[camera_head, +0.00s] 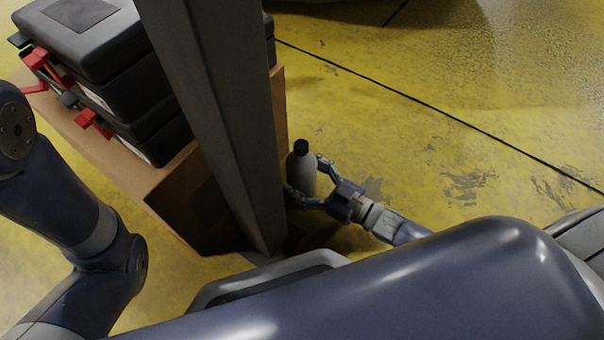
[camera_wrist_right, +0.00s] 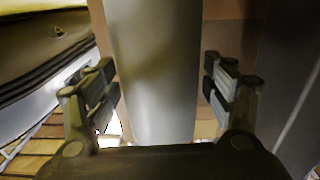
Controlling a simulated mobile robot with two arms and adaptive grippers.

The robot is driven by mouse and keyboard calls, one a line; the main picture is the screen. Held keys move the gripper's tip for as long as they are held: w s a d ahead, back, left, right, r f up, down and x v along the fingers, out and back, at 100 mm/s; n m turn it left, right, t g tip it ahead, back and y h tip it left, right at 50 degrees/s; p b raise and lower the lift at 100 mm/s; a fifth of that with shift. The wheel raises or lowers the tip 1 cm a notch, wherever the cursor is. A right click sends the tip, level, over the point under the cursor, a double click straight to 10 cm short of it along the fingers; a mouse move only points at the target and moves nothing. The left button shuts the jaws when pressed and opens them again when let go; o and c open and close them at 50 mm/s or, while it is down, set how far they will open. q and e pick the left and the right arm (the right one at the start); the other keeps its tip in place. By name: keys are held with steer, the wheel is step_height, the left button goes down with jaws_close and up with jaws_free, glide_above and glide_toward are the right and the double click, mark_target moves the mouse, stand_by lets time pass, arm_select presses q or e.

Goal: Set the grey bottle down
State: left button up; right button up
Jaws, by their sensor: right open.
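My right gripper (camera_head: 308,179) is open, with one finger on each side of the bottle. My left gripper is out of view; only part of the left arm shows.
Black cases (camera_head: 105,65) with red latches are stacked on the brown box (camera_head: 165,185) at the left. The yellow floor (camera_head: 440,120) to the right is clear.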

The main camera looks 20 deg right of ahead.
steer(key=p+v, duration=0.6)
steer(key=v, duration=0.6)
steer(key=shift+d+r, duration=0.1)
